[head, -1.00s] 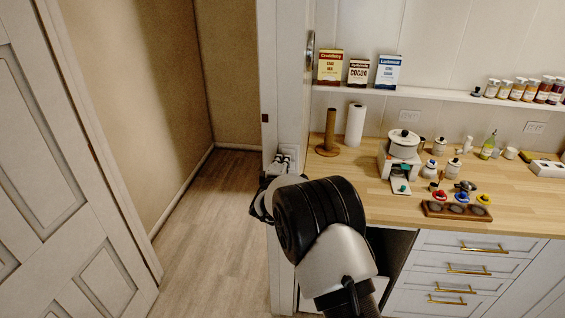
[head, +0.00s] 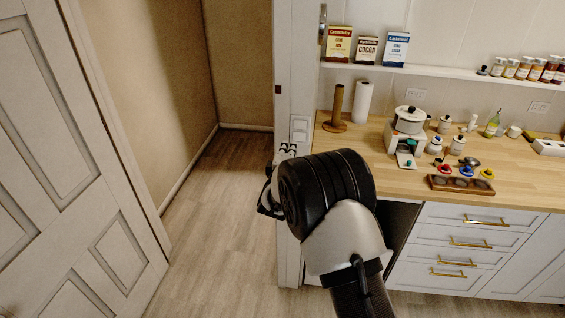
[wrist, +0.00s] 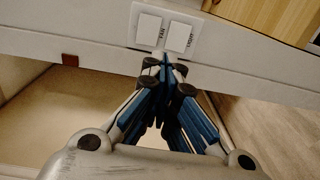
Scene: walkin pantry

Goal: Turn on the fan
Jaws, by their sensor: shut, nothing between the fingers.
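A white switch plate (head: 299,128) is on the end of the white wall post, left of the counter. In the wrist view it carries two white rockers side by side. The left rocker (wrist: 148,29) is marked FAN and the right rocker (wrist: 180,37) is marked LIGHT. My gripper (wrist: 165,62) is shut and empty, its tips just below the plate's lower edge in that view, near the gap between the rockers. I cannot tell whether the tips touch the wall. In the head view, my gripper (head: 287,149) is just below the plate, partly hidden by my wrist. The fan is not visible.
A wooden counter (head: 395,180) with a pot, jars and a paper towel roll (head: 362,102) stands to the right. A panelled white door (head: 60,170) stands at the left. Open wood floor (head: 215,230) lies between the door and the post.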

